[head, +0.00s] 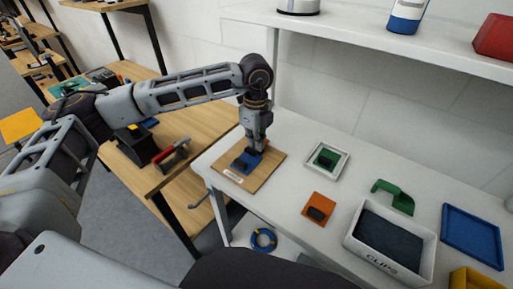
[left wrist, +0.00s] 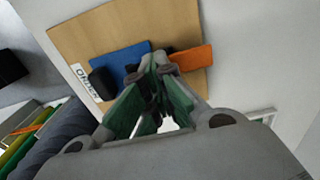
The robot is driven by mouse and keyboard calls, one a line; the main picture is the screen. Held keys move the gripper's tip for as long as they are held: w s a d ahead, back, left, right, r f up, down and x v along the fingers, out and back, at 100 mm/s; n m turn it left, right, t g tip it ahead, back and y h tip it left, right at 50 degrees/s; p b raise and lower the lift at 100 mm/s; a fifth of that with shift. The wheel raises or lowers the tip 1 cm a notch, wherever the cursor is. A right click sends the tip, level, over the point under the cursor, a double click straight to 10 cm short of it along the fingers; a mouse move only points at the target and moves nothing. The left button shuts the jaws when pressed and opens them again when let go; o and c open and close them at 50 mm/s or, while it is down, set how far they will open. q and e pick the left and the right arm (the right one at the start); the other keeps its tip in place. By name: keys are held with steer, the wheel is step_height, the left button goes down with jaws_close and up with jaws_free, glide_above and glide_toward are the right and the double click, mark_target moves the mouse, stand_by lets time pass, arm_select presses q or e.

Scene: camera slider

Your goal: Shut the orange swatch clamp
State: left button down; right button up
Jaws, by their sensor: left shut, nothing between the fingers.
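A wooden board (head: 271,165) with a white label lies at the left end of the white table. In the left wrist view the board (left wrist: 85,38) carries a blue plate (left wrist: 120,58) with a dark block at its left end. Beside it is an orange piece (left wrist: 190,58) with a dark part at its left end, probably the clamp; whether it is open I cannot tell. In the head view my arm hides it. My left gripper (head: 254,151) is shut and empty, pointing down over the board. Its fingertips (left wrist: 161,68) appear close to the orange piece; contact is unclear. My right gripper is out of view.
An orange square with a dark block (head: 318,208), a framed green block (head: 327,159), a green handle (head: 393,195), a white bin (head: 391,240) and a blue tray (head: 472,236) lie to the right. A shelf (head: 350,28) overhangs the back. Table around the board's right side is clear.

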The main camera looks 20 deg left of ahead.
arm_select(q)
steer(key=shift+r, duration=0.2)
steer(key=shift+r+p, duration=0.4)
steer(key=shift+r, duration=0.9)
steer(key=shift+r+p, duration=0.55)
steer(key=shift+r, duration=0.05)
steer(key=shift+r+p, duration=0.45)
steer(key=shift+r, duration=0.85)
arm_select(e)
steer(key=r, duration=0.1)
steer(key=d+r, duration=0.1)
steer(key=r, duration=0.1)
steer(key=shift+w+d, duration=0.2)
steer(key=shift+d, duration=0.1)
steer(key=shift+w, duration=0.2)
